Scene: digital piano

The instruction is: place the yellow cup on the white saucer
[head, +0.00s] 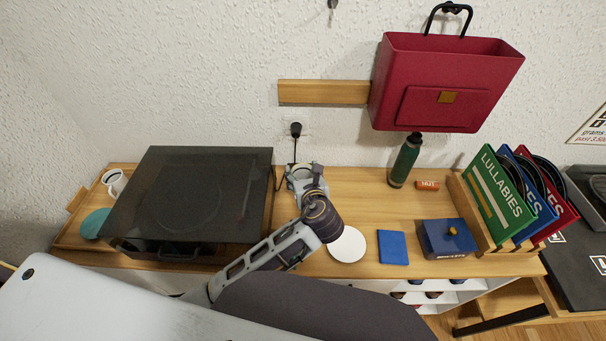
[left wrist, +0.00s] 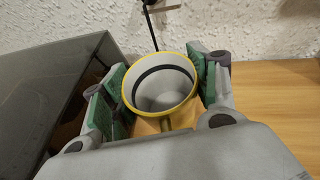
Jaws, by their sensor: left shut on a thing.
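The yellow cup (left wrist: 165,122) is in the left wrist view, its yellow rim and pale grey inside facing the camera. My left gripper (left wrist: 160,90) is shut on it, with one green-padded finger on each side. In the head view my left gripper (head: 302,178) is over the back of the wooden top, just right of the turntable; the cup is hard to make out there. The white saucer (head: 347,246) lies flat near the front edge, in front of and right of the gripper, with its left edge close to my arm. My right gripper is not in view.
A dark-lidded turntable (head: 185,200) stands left of my arm. A blue square (head: 392,247) and blue box (head: 446,238) lie right of the saucer. A green bottle (head: 405,160) stands at the back; a record rack (head: 470,220) is farther right. The wood between gripper and bottle is clear.

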